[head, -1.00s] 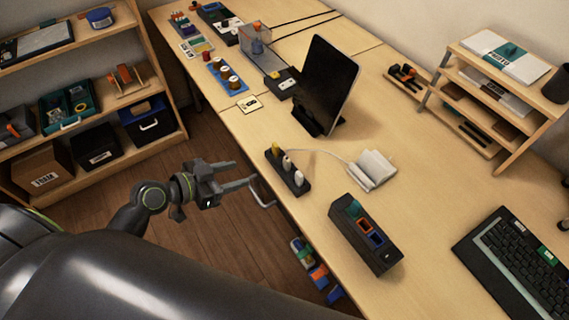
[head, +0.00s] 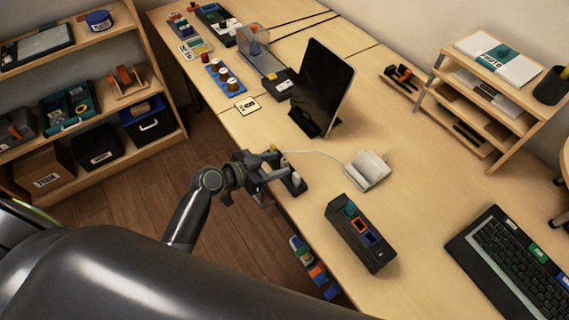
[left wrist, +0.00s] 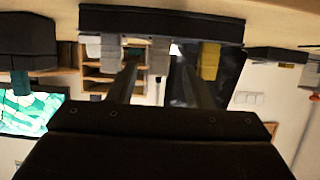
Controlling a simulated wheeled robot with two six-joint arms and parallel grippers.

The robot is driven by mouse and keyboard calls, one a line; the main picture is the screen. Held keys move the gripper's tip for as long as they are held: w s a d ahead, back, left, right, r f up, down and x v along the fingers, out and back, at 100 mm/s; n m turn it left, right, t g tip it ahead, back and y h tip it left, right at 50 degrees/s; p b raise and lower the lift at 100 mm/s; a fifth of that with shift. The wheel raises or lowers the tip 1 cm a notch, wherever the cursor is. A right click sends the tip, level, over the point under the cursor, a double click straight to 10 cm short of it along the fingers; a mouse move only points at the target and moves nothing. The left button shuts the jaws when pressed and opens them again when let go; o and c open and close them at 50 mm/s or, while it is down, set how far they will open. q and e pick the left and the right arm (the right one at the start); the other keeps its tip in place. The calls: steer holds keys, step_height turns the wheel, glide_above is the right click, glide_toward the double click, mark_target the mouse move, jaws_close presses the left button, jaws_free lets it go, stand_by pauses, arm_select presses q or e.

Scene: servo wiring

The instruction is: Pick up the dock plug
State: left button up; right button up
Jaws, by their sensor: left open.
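A black holder strip (head: 299,187) stands at the near table edge and carries three upright plugs. They are yellow (left wrist: 210,60), grey in the middle (left wrist: 159,57) and white (left wrist: 101,46) in the left wrist view, where the strip appears at the top, upside down. I cannot tell by any label which one is the dock plug. My left gripper (head: 279,177) is open at the strip's near side, partly hiding it in the head view. In the left wrist view its two fingers (left wrist: 157,78) point at the strip, with the middle plug between their lines. My right gripper is not in view.
A white cable runs from the strip's area to a white block (head: 368,170). A black box with coloured ports (head: 360,237) stands in front, a tablet on a stand (head: 322,85) behind. A keyboard (head: 515,265) lies at right. The table between is clear.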

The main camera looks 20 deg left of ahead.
mark_target(282, 162)
arm_select(q)
steer(key=shift+w+d, duration=0.2)
steer(key=p+x, duration=0.1)
steer(key=x, duration=0.3)
steer(key=shift+r, duration=0.15)
steer(key=shift+w+d+f+p, duration=0.2)
steer(key=shift+w+f+p, duration=0.05)
steer(key=shift+p, duration=0.05)
steer(key=shift+c, duration=0.4)
jaws_close()
